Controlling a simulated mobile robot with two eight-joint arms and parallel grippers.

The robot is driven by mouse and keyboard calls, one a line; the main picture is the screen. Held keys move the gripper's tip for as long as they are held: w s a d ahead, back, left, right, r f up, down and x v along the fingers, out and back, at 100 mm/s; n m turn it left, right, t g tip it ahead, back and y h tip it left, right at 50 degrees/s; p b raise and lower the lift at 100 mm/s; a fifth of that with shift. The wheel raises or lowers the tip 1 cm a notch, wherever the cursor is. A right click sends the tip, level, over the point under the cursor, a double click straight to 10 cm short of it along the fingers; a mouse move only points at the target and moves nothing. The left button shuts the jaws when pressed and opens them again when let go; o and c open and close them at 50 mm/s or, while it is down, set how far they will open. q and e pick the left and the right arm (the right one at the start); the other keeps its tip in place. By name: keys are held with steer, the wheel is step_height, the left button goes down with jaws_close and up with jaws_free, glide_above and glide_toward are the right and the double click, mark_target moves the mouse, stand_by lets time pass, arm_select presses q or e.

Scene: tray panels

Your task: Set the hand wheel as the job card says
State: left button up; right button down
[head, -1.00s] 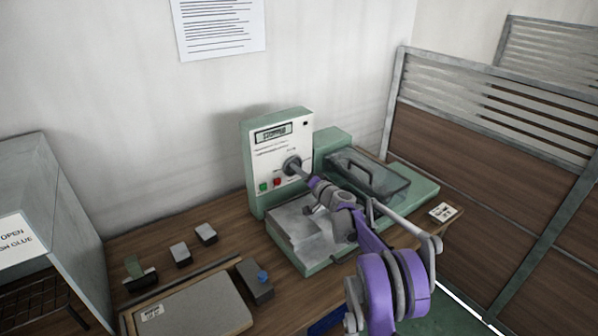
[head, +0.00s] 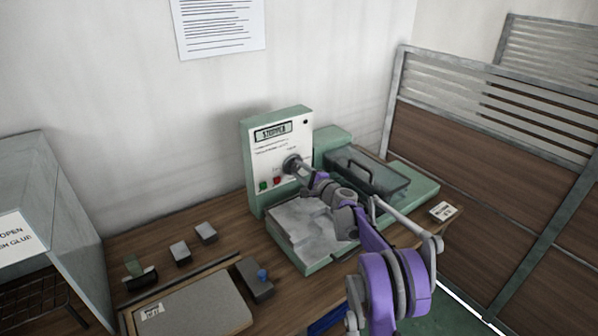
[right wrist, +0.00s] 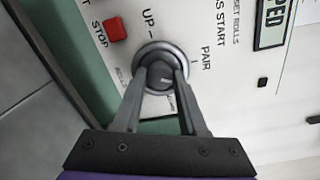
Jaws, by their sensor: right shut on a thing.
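The hand wheel is a round grey knob (head: 291,164) on the white front panel of a green machine (head: 262,152). In the right wrist view the knob (right wrist: 152,49) has labels "UP" and "PAIR" around it. My right gripper (head: 300,169) is shut on the knob; its two fingers (right wrist: 160,78) clasp the knob's middle from either side. The display (head: 271,131) reads "STOPPED". A small printed card (head: 443,211) lies at the table's right edge; its text is too small to read. My left gripper is not in view.
A red STOP button (right wrist: 115,29) sits close to the knob, with a green button (head: 263,185) beside it in the head view. A clear cover with a dark handle (head: 362,172) is right of the panel. A grey board (head: 195,308) and small blocks (head: 206,233) lie left.

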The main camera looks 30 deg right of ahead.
steer(key=m+b, duration=0.1)
steer(key=m, duration=0.5)
steer(key=m+b, duration=0.1)
steer(key=m, duration=0.5)
stand_by(0.6)
steer(key=shift+c, duration=2.2)
jaws_free()
steer(key=shift+s+d, duration=0.1)
steer(key=s, duration=0.7)
steer(key=s+d, duration=0.1)
steer(key=s, duration=0.2)
steer(key=shift+s+b, duration=0.35)
